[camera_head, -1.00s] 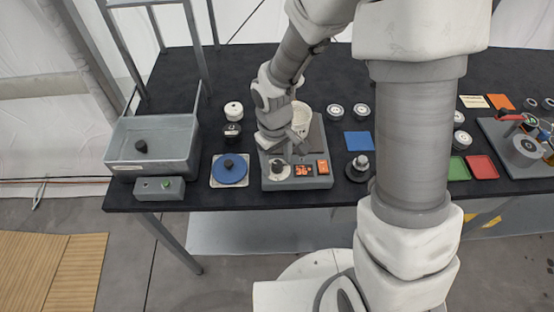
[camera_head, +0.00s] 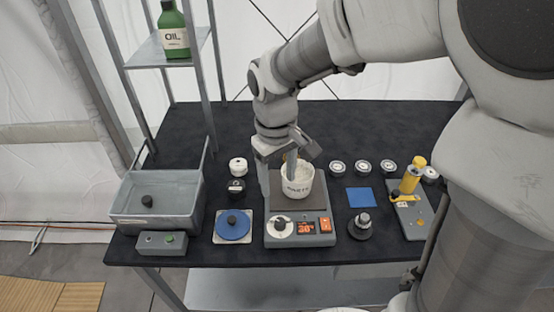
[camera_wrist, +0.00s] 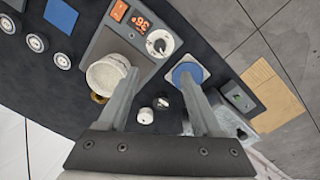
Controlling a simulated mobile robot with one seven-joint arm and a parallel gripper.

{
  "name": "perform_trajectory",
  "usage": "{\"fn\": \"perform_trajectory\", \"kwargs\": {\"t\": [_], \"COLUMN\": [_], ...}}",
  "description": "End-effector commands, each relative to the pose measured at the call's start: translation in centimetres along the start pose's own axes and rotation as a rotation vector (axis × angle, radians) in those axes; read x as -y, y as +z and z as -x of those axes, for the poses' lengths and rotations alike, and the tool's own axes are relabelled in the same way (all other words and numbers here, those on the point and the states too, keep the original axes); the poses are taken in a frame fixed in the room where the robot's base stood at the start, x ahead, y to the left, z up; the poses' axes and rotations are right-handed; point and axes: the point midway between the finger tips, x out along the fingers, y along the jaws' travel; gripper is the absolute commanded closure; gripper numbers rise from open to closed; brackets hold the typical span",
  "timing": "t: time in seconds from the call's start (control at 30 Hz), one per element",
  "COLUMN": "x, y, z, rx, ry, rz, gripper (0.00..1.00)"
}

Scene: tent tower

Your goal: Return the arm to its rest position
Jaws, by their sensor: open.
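My gripper (camera_head: 278,185) hangs over the grey device with the dial and orange display (camera_head: 317,240), its fingers pointing down. The jaws are apart with nothing between them; both fingers also show in the wrist view (camera_wrist: 159,80). A white cup (camera_head: 298,186) with lettering stands on the device's dark plate. One finger overlaps the cup's near-left rim in the head view; in the wrist view the cup (camera_wrist: 104,76) lies beside the left finger. I cannot tell whether that finger touches it. My arm is bent, reaching in from the upper right over the table.
A grey bin (camera_head: 183,195) and green-button box (camera_head: 161,243) stand left. A blue disc (camera_head: 233,224), small round weights (camera_head: 237,166) and a blue square (camera_head: 360,197) lie around the device. A yellow-handled tool (camera_head: 411,180) stands right. A green oil bottle (camera_head: 174,35) sits on a shelf.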

Motion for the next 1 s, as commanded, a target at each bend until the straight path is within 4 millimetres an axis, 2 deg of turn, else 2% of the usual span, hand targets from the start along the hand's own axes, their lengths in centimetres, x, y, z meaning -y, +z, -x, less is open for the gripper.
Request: {"fn": "perform_trajectory", "kwargs": {"t": [0.03,0.2,0.7,0.87,1.0], "x": [0.0,0.0,-0.2,-1.2,-2.4], "y": [-0.1,0.0,0.2,2.1,5.0], "z": [0.7,1.6,2.0,4.0,6.6], "rx": [-0.004,-0.001,-0.008,-0.058,-0.135], "ry": [0.001,0.000,0.005,0.036,0.072], "rz": [-0.001,-0.001,-0.010,-0.078,-0.182], "gripper": [0.34,0.34,0.34,0.34,0.34]}}
